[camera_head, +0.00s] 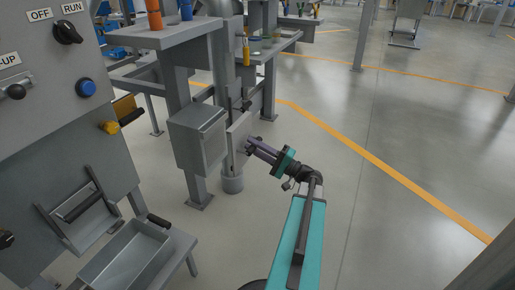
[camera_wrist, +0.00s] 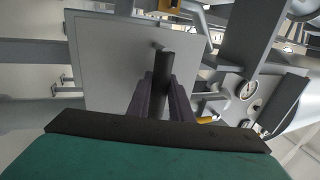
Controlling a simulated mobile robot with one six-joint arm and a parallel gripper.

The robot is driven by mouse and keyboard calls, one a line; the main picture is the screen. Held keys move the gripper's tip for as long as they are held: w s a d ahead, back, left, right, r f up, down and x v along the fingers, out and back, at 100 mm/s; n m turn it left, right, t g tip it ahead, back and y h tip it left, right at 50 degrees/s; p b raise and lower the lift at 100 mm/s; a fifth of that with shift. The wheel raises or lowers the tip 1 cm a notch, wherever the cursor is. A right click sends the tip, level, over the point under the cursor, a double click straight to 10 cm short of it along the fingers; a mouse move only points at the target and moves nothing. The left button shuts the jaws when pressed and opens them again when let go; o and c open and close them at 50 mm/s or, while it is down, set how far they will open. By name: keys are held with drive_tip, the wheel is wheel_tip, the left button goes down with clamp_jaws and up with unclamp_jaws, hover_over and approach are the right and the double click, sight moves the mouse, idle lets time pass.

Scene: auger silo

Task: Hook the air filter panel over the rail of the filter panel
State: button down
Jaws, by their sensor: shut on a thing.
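The air filter panel is a flat grey plate (camera_head: 237,138), seen nearly edge-on in the head view. It fills the upper left of the wrist view as a broad light-grey square (camera_wrist: 105,62). My gripper (camera_head: 251,147) is on its right side. In the wrist view, my gripper (camera_wrist: 163,92) is shut on a dark bar-shaped handle (camera_wrist: 166,65) that stands out from the plate. The plate is upright in the head view, close to the grey post and box. I cannot make out the rail clearly, nor whether the plate touches it.
A grey box (camera_head: 197,140) is fixed on the frame left of the plate. A vertical pipe (camera_head: 232,184) stands behind it. A round gauge (camera_wrist: 249,89) shows right in the wrist view. An open tray (camera_head: 125,262) is lower left. The floor to the right is clear.

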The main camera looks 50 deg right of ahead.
sight(243, 144)
drive_tip(key=shift+w+a, duration=0.25)
drive_tip(key=shift+w, duration=0.7)
drive_tip(key=shift+w+a, duration=0.2)
drive_tip(key=shift+w, duration=0.7)
drive_tip(key=shift+w+a, duration=0.25)
drive_tip(key=shift+w, duration=0.7)
drive_tip(key=shift+a, duration=0.1)
drive_tip(key=shift+w+a+b, duration=0.2)
drive_tip(key=shift+w+a, duration=0.05)
drive_tip(key=shift+w, duration=0.75)
drive_tip(key=shift+w+a+b, duration=0.2)
drive_tip(key=shift+w, duration=0.75)
drive_tip(key=shift+f+b, duration=1.2)
drive_tip(key=shift+f, duration=0.05)
idle(1.9)
